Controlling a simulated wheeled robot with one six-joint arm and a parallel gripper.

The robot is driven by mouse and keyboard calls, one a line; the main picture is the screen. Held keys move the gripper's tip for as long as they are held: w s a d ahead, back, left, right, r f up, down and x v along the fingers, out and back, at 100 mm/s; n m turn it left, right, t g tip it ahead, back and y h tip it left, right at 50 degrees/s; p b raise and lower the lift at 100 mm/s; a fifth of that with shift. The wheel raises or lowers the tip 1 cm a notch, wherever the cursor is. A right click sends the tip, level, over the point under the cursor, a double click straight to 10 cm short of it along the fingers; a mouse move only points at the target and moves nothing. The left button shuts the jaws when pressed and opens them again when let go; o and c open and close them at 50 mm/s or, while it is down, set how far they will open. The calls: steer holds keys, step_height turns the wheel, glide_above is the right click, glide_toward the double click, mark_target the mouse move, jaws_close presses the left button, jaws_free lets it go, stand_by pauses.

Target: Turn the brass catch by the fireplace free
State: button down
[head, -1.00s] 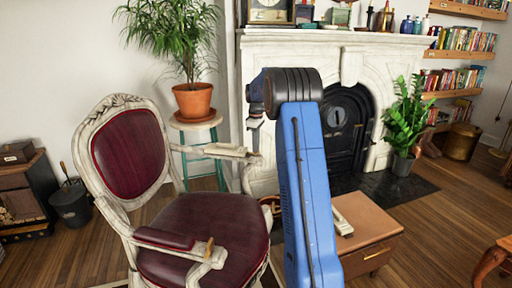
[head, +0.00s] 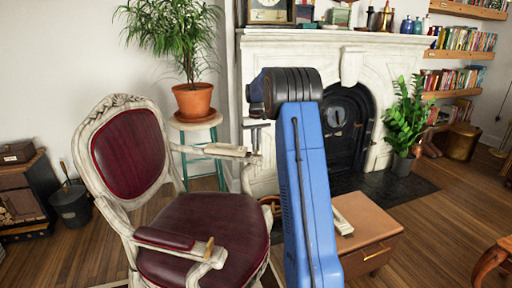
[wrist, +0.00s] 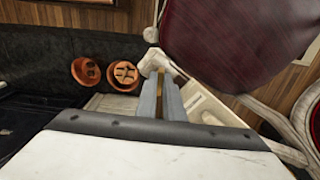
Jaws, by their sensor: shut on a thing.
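My gripper (head: 255,138) hangs from my blue arm, at the front end of the chair's far armrest (head: 222,150), left of the fireplace (head: 345,125). In the wrist view my gripper (wrist: 161,82) shows two grey fingers close together, pointing down at the pale armrest end. A thin strip of the brass catch (wrist: 160,76) shows between the fingertips, and they are shut on it. Most of the catch is hidden by the fingers. In the head view it is too small to make out. How far it is turned I cannot tell.
A chair with a dark red seat (head: 205,228) stands close on the left. A potted plant (head: 193,98) sits on a green stool behind it. A low brown table (head: 368,232) stands to the right.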

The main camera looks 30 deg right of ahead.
steer(key=m, duration=0.6)
stand_by(0.6)
steer(key=c, duration=1.9)
jaws_free()
steer(key=shift+o, duration=0.2)
step_height(320, 180, up, 18)
steer(key=shift+f, duration=0.25)
